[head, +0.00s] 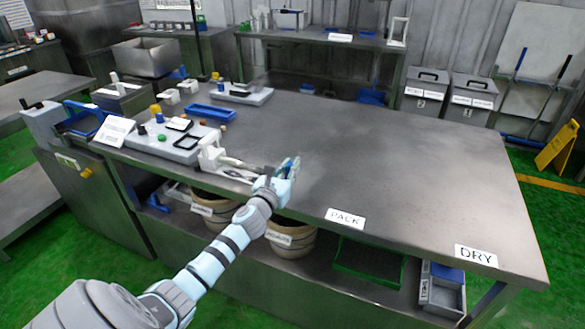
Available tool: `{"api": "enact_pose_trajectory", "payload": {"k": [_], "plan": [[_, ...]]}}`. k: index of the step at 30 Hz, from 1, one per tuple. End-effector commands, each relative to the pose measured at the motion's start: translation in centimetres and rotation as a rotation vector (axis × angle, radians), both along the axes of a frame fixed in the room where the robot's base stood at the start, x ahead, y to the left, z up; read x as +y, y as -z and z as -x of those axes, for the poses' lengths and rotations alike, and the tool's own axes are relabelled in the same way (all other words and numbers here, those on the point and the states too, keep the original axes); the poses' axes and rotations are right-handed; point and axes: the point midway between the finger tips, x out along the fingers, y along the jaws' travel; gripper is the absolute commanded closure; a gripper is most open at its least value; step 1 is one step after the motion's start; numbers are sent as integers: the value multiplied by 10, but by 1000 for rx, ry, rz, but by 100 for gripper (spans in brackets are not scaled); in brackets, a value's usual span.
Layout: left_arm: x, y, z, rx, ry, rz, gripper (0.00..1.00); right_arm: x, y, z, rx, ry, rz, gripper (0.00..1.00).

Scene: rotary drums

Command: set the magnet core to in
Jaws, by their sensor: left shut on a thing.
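My left gripper (282,174) is at the table's front edge, just right of a small white stand (210,155). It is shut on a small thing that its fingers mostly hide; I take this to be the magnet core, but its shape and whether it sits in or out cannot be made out. A grey and dark slender part lies between the white stand and the gripper. My right gripper is not in view.
A grey panel (172,146) with coloured knobs and a blue tray (210,113) lie left on the metal table (400,160). Its middle and right are clear, with PACK (345,218) and DRY (476,256) labels at the front. Baskets (290,236) stand below.

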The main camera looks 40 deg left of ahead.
Motion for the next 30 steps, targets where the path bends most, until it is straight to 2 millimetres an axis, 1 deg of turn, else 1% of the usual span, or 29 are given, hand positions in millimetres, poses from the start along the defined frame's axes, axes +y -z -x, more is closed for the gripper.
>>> {"api": "enact_pose_trajectory", "payload": {"k": [2, 3, 5, 6, 7, 15, 17, 20, 23, 27, 30], "plan": [[1, 0, 0, 1, -2, -3, 100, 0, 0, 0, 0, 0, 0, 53], [1, 0, 0, 1, -2, -3, 85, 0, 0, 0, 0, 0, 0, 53], [1, 0, 0, 0, -2, -2, 75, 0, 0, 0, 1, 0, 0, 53], [0, 0, 0, 0, -1, -2, 69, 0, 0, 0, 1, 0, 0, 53], [0, 0, 0, 0, -1, -2, 65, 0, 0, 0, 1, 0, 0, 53], [0, 0, 0, 0, 0, -1, 65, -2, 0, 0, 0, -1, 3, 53], [-1, 0, 3, 1, 0, -2, 65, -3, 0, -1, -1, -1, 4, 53], [-4, 1, 17, 3, 1, -4, 65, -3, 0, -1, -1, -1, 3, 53], [-10, 1, 42, 5, 2, -6, 65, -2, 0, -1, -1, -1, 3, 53], [-20, 1, 80, 4, 2, -5, 65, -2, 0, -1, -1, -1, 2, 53], [-26, 1, 102, 3, 2, -3, 65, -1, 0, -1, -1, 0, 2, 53]]}}
